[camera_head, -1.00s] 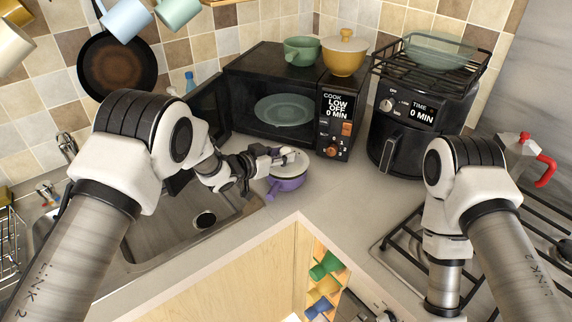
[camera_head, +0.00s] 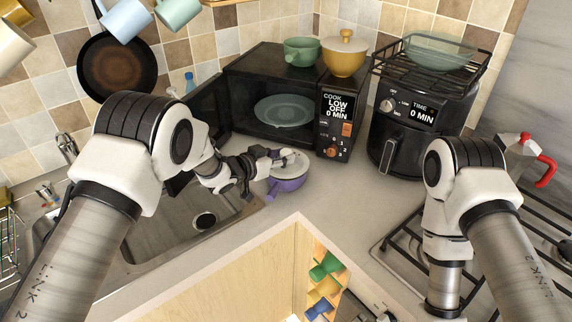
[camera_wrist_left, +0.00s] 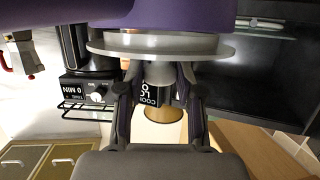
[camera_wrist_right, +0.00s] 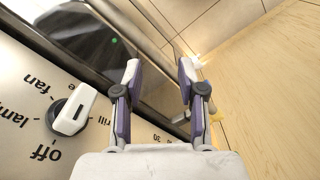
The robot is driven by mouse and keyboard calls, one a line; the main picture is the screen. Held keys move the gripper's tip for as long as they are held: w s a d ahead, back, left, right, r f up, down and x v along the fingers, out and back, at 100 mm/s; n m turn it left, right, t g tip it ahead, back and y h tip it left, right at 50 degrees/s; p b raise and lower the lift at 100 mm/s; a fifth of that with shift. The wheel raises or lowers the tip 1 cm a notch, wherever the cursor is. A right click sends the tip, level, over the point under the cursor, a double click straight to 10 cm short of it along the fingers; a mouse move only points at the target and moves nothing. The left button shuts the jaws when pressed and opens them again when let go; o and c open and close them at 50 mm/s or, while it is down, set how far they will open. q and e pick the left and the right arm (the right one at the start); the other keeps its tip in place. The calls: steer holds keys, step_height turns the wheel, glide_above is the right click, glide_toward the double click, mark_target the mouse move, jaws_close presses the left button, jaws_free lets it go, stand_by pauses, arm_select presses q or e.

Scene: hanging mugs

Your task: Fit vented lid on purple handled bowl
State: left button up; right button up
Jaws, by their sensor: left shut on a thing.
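The purple bowl (camera_head: 287,184) stands on the counter right of the sink, in front of the microwave. The pale grey lid (camera_head: 292,162) is over its top, with my left gripper (camera_head: 272,158) coming from the left. In the left wrist view, which is upside down, the gripper (camera_wrist_left: 158,80) is shut on the lid's knob. The lid's disc (camera_wrist_left: 160,48) lies close along the bowl's rim (camera_wrist_left: 160,14); I cannot tell whether it is fully seated. My right gripper (camera_wrist_right: 159,75) is open and empty in its wrist view, near the oven panel.
The microwave (camera_head: 288,100) stands open behind the bowl, with a plate inside. The sink (camera_head: 165,235) is left of the bowl. An air fryer (camera_head: 420,125) stands to the right. Counter (camera_head: 345,195) right of the bowl is clear. An oven knob (camera_wrist_right: 72,110) is near my right gripper.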

arm_select(q)
steer(key=shift+f+b, duration=0.4)
steer(key=shift+f, duration=0.2)
steer(key=o, duration=1.5)
steer(key=shift+o, duration=0.2)
steer(key=v, duration=1.2)
